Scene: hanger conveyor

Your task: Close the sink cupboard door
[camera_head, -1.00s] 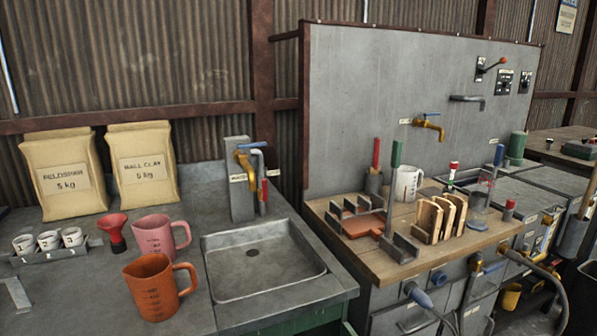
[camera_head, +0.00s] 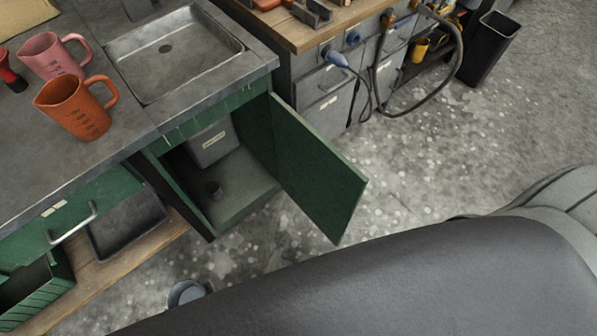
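The green sink cupboard door (camera_head: 318,175) stands wide open, swung out from the right side of the cupboard opening below the sink (camera_head: 175,52). Neither gripper is in view. Part of my own body fills the bottom and lower right of the picture.
An orange jug (camera_head: 77,108) and a pink jug (camera_head: 54,56) stand on the counter left of the sink. A green drawer front (camera_head: 75,213) is left of the cupboard. The speckled floor (camera_head: 410,150) right of the door is clear. A black bin (camera_head: 490,48) stands far right.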

